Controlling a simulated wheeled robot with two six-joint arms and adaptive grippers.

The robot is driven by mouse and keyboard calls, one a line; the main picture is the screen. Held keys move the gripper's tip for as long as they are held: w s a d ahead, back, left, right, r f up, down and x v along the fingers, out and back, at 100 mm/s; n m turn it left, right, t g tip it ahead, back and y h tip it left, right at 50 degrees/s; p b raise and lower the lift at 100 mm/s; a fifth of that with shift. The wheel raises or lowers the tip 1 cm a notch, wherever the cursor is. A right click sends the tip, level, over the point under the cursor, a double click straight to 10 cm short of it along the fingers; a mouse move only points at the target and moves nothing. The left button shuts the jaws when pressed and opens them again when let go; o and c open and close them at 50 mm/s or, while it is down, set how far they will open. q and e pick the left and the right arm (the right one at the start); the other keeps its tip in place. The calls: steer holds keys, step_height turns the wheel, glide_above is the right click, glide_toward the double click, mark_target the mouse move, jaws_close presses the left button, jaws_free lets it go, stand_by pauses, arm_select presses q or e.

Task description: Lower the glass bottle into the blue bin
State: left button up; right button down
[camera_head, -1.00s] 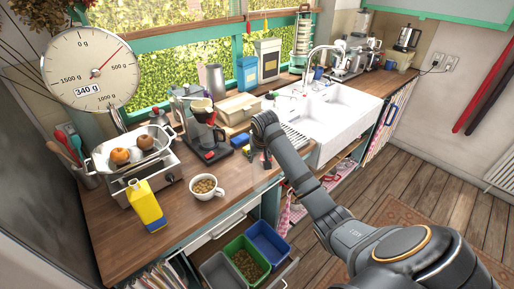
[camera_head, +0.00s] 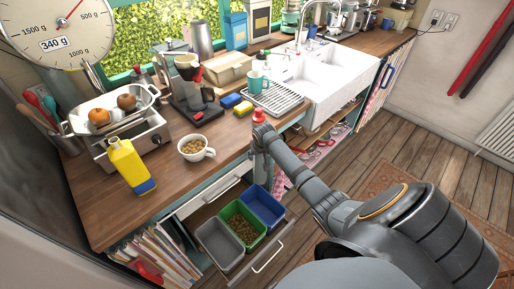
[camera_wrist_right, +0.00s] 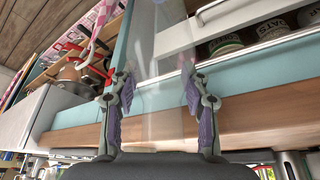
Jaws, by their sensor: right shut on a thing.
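The blue bin (camera_head: 265,206) is the right-hand one of three bins in an open drawer below the counter. My right gripper (camera_head: 256,152) is at the counter's front edge, above and behind the blue bin in the head view. In the right wrist view its fingers (camera_wrist_right: 158,100) are closed around the clear glass bottle (camera_wrist_right: 156,62), which is see-through and faint. The bottle is hard to make out in the head view, and its lower end is not clear. My left gripper is not in view.
A green bin (camera_head: 240,229) with brown bits and a grey bin (camera_head: 218,244) share the drawer. A white cup (camera_head: 196,149), yellow bottle (camera_head: 131,167) and red-topped item (camera_head: 259,116) stand on the counter. Open floor lies to the right.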

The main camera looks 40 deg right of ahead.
step_height(320, 180, down, 20)
steer(key=s+d+b, duration=0.1)
steer(key=b, duration=1)
steer(key=shift+d+r, duration=0.15)
steer(key=shift+d, duration=0.15)
steer(key=shift+w+d, duration=0.15)
steer(key=shift+w, duration=0.15)
